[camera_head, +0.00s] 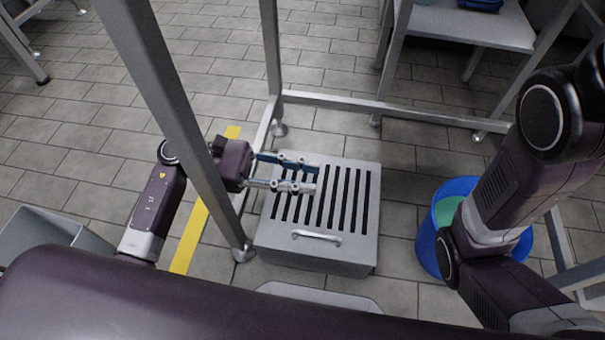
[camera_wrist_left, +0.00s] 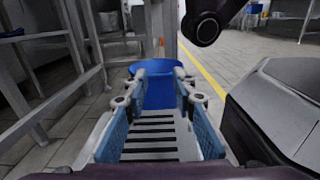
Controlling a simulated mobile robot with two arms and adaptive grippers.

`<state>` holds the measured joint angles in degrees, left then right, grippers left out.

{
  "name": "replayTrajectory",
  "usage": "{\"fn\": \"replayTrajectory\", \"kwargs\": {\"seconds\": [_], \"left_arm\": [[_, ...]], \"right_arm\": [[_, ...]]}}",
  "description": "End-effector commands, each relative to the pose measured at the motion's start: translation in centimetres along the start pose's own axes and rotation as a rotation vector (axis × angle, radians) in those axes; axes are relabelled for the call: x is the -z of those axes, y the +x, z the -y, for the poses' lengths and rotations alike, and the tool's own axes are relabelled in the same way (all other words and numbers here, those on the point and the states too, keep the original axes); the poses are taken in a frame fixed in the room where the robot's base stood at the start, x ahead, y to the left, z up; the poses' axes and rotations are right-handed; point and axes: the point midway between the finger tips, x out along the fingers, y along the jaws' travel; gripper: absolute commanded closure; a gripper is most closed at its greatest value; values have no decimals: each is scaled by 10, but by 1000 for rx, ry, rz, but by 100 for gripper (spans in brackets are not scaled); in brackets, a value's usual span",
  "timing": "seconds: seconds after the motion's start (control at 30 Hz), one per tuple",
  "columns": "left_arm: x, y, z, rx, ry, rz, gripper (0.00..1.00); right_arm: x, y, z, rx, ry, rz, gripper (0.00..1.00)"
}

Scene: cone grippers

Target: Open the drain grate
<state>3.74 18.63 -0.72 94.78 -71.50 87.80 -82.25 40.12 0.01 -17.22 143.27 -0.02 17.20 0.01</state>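The drain grate (camera_head: 325,205) is a slotted metal lid on a low grey box on the floor. A bar handle (camera_head: 316,235) sits along its near edge. The lid looks flat and closed. My left gripper (camera_head: 315,175) reaches in from the left over the far-left part of the slots, apart from the handle. Its two blue-padded fingers are spread with nothing between them. In the left wrist view the open fingers (camera_wrist_left: 160,110) flank the dark slots of the grate (camera_wrist_left: 150,140). I cannot tell whether they touch it. My right arm shows at the right, but its gripper is out of view.
A blue bucket (camera_head: 430,235) with green contents stands right of the grate, partly behind my right arm. Metal frame legs (camera_head: 272,50) rise close to my left arm. A yellow floor stripe (camera_head: 195,225) runs at the left. A grey bin (camera_head: 45,235) stands lower left.

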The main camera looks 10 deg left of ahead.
Motion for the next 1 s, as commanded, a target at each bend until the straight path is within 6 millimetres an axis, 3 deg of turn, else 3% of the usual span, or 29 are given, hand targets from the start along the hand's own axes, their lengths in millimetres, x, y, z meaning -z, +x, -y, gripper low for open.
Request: {"fn": "replayTrajectory", "kwargs": {"seconds": [0.2, 0.6, 0.83, 1.0], "left_arm": [[0, 0, 0, 0, 0, 0, 100], [0, 0, 0, 0, 0, 0, 100], [0, 0, 0, 0, 0, 0, 76], [0, 0, 0, 0, 0, 0, 74]], "right_arm": [[0, 0, 0, 0, 0, 0, 100], [0, 0, 0, 0, 0, 0, 100], [0, 0, 0, 0, 0, 0, 100], [0, 0, 0, 0, 0, 0, 100]]}}
